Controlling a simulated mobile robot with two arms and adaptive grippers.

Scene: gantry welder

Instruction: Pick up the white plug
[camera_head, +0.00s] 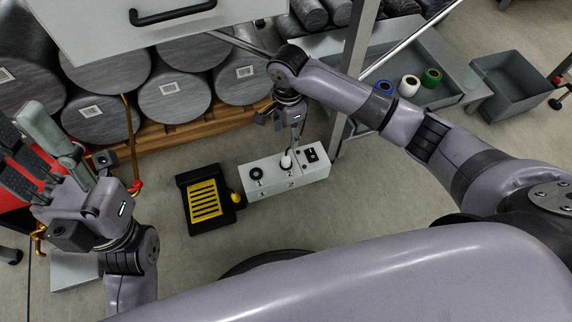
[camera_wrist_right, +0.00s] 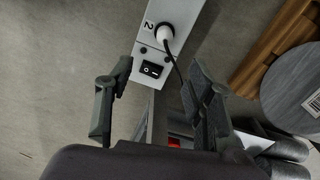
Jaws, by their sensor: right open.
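The white plug (camera_head: 286,161) stands in socket 2 of a white socket box (camera_head: 313,172) below my right gripper. In the right wrist view the white plug (camera_wrist_right: 166,33) shows near the top, with a dark cable running down to the right. My right gripper (camera_head: 280,119) is open and above the back of the box, apart from the plug. In the wrist view its two fingers (camera_wrist_right: 155,88) are spread, with the plug beyond them. My left gripper (camera_head: 42,145) is at the far left, pointing up; I cannot tell its jaw state.
Socket 1 (camera_head: 256,174) is empty, and a black rocker switch (camera_head: 311,155) sits on the box. A black and yellow pedal (camera_head: 205,202) stands left of it. Large cylinders (camera_head: 175,98) are stacked behind. A grey bin (camera_head: 512,85) and coloured spools (camera_head: 409,86) are at right.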

